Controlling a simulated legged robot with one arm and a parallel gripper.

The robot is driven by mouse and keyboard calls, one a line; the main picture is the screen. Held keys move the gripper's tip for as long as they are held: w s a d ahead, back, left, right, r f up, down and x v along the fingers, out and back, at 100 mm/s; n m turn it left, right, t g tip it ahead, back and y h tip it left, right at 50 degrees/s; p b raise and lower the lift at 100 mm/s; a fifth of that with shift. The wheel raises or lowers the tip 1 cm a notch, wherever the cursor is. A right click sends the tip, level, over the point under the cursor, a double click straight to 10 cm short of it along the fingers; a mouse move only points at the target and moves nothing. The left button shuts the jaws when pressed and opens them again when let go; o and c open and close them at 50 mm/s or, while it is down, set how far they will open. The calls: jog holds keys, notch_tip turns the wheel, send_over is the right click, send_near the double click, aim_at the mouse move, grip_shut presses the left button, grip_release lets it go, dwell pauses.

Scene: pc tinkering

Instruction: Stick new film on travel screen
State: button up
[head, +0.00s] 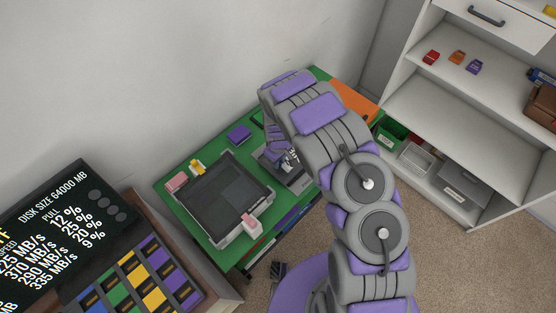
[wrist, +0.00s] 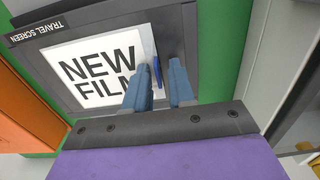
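The travel screen (wrist: 105,20) is a dark grey panel with a "TRAVEL SCREEN" label, lying on a green surface in the wrist view. A white sheet marked "NEW FILM" (wrist: 88,72) lies over its panel, with a blue tab (wrist: 157,70) at its right edge. I cannot tell whether the sheet is stuck down. My gripper (wrist: 159,68) is open, its two blue fingers on either side of the tab with gaps visible. In the head view my gripper (head: 284,164) is over the grey screen (head: 299,181), which my arm partly hides.
A larger tray with a dark panel (head: 222,195) lies left on the green table (head: 183,200), with pink and yellow pieces around it. A purple block (head: 239,133) is behind. An orange area (head: 356,100) is right; white shelves (head: 458,105) stand farther right.

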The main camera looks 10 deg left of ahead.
jog(key=shift+o, duration=0.2)
jog(key=shift+d, duration=0.1)
jog(key=shift+w+r, duration=0.1)
jog(key=shift+r, duration=0.2)
notch_tip(320, 180, up, 17)
jog(key=p, duration=0.2)
jog(key=shift+f, duration=0.2)
jog(key=shift+r, duration=0.1)
jog(key=s+d+r+m, duration=0.3)
jog(key=s+d+r, duration=0.3)
jog(key=d+r, duration=0.15)
jog(key=s+d+r+m, duration=0.3)
jog(key=s+d+r, duration=0.35)
jog(key=r, duration=0.25)
jog(key=s+d+r+m+g, duration=0.1)
jog(key=s+d+r+m, duration=0.1)
jog(key=s, duration=0.9)
jog(key=s+d+r+m+b, duration=0.1)
jog(key=s+d+r, duration=0.3)
jog(key=s, duration=0.7)
jog(key=shift+s+r+m+g, duration=0.25)
jog(key=shift+m+g, duration=0.15)
jog(key=shift+m, duration=0.3)
jog(key=shift+d, duration=0.1)
